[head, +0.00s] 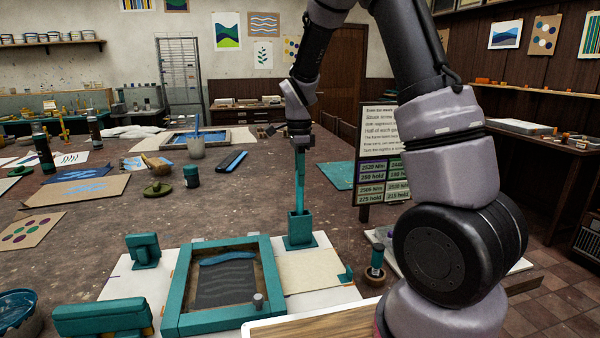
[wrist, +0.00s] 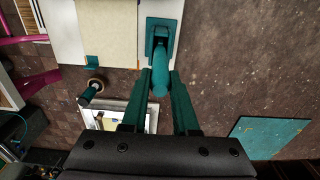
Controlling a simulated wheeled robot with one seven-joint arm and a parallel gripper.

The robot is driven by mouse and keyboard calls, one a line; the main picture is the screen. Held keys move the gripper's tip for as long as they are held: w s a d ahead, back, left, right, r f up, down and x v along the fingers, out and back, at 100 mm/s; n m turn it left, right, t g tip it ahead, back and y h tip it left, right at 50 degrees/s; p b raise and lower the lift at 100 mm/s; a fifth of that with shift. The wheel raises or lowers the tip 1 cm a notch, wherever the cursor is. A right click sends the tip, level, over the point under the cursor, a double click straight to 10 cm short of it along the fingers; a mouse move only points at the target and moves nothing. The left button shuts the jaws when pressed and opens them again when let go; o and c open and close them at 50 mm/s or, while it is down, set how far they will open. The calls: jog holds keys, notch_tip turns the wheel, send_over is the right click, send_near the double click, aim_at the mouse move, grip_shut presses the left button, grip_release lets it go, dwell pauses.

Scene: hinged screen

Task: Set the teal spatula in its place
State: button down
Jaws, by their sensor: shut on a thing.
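The teal spatula (head: 299,185) hangs upright from my gripper (head: 300,148) in the head view. My gripper is shut on its upper part. A teal box-shaped holder (head: 300,236) stands directly below, and the spatula's lower end meets its open top. I cannot tell how deep that end sits inside. In the wrist view the spatula (wrist: 161,84) lies between the two fingers of my gripper (wrist: 160,76) and covers part of the holder (wrist: 177,31). A dark opening shows in the holder's top beside the spatula.
A teal hinged frame (head: 267,259) with a dark screen stands left of the holder. A pale board (head: 312,268) lies in front of it. A sign (head: 384,160) and a teal sheet (head: 340,175) are to the right.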

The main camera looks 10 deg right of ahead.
jog(key=shift+f, duration=0.35)
jog(key=c, duration=0.6)
grip_release()
notch_tip(320, 180, up, 11)
jog(key=shift+a+f, duration=0.1)
jog(key=shift+f, duration=0.1)
jog(key=shift+r, duration=0.1)
